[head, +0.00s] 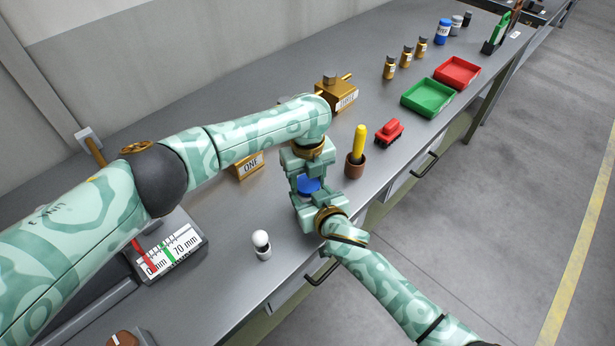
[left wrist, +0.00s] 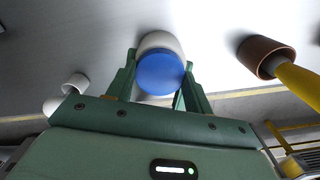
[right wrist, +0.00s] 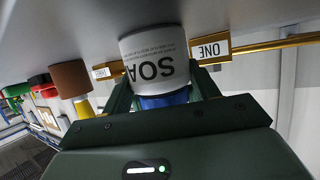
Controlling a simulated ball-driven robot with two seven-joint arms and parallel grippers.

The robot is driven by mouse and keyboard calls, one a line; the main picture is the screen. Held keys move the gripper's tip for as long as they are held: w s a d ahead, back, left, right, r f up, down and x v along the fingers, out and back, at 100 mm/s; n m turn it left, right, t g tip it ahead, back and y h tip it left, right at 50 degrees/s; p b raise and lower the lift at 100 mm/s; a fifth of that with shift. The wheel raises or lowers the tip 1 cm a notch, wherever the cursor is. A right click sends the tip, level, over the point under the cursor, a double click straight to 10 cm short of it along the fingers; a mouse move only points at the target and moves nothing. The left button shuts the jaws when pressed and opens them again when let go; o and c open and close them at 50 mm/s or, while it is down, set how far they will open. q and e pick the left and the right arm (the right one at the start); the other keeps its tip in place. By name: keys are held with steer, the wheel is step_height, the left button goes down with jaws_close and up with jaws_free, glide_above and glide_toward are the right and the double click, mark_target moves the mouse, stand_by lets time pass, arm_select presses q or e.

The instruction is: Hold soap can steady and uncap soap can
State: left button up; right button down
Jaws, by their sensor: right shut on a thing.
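The soap can is white with a blue cap (head: 308,185) and stands upright on the bench, mostly hidden by my grippers in the head view. My right gripper (right wrist: 162,92) is shut on the can's white body (right wrist: 153,52), whose label reads upside down in the right wrist view. My left gripper (left wrist: 158,85) points down from above, with one finger on each side of the blue cap (left wrist: 160,74). Its fingers look spread around the cap, with a thin gap. The cap is on the can.
A brown cup with a yellow stick (head: 355,158) stands just right of the grippers, with a red toy railcar (head: 389,131) beyond. Green (head: 423,108) and red trays lie farther back. A brass "ONE" block (head: 247,167) is behind.

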arm_select(q)
steer(key=o, duration=1.1)
steer(key=shift+r, duration=2.3)
arm_select(e)
steer(key=shift+c, duration=1.6)
jaws_free()
